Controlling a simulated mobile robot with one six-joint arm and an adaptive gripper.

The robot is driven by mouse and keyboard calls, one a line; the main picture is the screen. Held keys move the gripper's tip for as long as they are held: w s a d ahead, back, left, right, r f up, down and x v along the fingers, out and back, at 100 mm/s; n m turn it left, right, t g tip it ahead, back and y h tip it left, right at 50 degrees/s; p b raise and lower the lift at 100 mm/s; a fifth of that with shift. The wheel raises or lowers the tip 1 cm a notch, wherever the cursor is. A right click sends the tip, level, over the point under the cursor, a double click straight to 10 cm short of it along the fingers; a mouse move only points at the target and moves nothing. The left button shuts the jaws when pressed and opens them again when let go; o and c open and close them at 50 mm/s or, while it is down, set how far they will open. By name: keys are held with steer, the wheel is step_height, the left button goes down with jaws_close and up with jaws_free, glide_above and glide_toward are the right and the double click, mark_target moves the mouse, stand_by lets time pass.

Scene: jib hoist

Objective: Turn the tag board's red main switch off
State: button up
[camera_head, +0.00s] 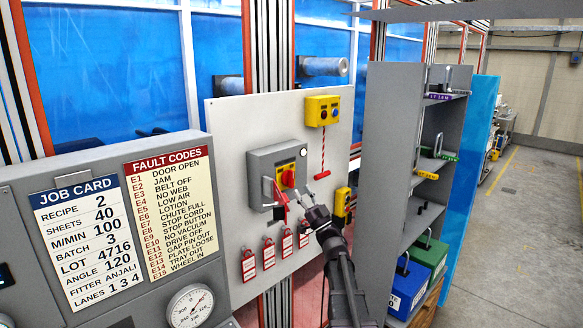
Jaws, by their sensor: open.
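The tag board (228,118) is a pale upright panel in the middle of the head view. A grey switch box (262,162) is mounted on it, with a red main switch (288,178) on a yellow plate. The knob's exact angle is too small to tell. A red piece (280,197) hangs just below the knob, beside a grey loop at the box's left. My gripper (299,197) is open, just below and right of the knob, pointing up and left at the box. I cannot tell whether it touches anything.
Several red tags (268,254) hang along the board's lower part. A grey shelf unit (383,150) with padlocks and bins stands close on the right. A grey panel (100,160) with cards and a gauge is at left.

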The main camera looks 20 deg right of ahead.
mark_target(293, 176)
steer(key=shift+p+x, duration=2.4)
steer(key=shift+x, duration=1.4)
